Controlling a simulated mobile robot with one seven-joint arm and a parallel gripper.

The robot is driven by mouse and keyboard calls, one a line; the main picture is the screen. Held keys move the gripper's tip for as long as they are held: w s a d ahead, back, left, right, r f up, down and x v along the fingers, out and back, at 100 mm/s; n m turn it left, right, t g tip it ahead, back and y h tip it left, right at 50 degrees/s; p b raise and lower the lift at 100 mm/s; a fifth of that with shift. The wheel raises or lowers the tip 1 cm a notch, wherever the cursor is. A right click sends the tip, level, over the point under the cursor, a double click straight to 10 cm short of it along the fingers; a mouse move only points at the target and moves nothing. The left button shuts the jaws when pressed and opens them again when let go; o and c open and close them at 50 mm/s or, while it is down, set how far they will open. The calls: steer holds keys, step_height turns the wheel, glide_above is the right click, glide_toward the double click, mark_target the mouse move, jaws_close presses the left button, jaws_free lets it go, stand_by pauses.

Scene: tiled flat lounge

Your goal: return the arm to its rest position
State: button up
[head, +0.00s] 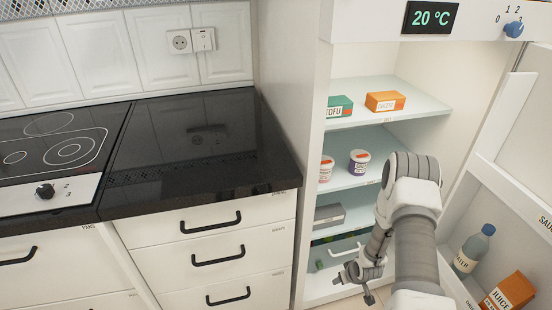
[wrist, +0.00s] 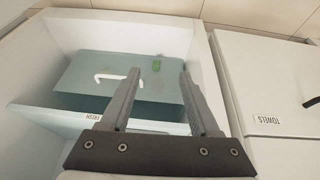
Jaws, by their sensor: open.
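My arm reaches from the lower right of the head view toward the open fridge (head: 312,130). My gripper (head: 350,276) is low in front of the fridge's bottom part. In the wrist view my gripper (wrist: 155,78) shows two grey fingers spread apart with nothing between them. I cannot tell whether the fingers touch anything.
The fridge shelves hold a tofu box (head: 340,106), an orange box (head: 385,101), two tubs and a grey box (head: 329,215). The open door at right holds a water bottle (head: 472,249) and a juice carton (head: 508,292). A black counter (head: 200,150) with drawers stands left.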

step_height(320, 180, up, 33)
steer(key=w+m+h, duration=0.1)
steer(key=w+h, duration=0.1)
steer(key=s+a+r+m, duration=0.1)
steer(key=s+a+r, duration=0.1)
steer(key=s+r, duration=0.4)
steer(key=s+a+r, duration=0.3)
steer(key=s+r, duration=0.1)
steer(key=r, duration=0.4)
steer(key=s+a+r+m+t+y, duration=0.1)
steer(key=s+a+r, duration=0.15)
steer(key=s, duration=0.55)
steer(key=s+a+r, duration=0.2)
steer(key=s+r, duration=0.2)
steer(key=s, duration=0.4)
step_height(320, 180, up, 21)
steer(key=p, duration=2.1)
steer(key=shift+w+d, duration=0.15)
steer(key=shift+d, duration=0.1)
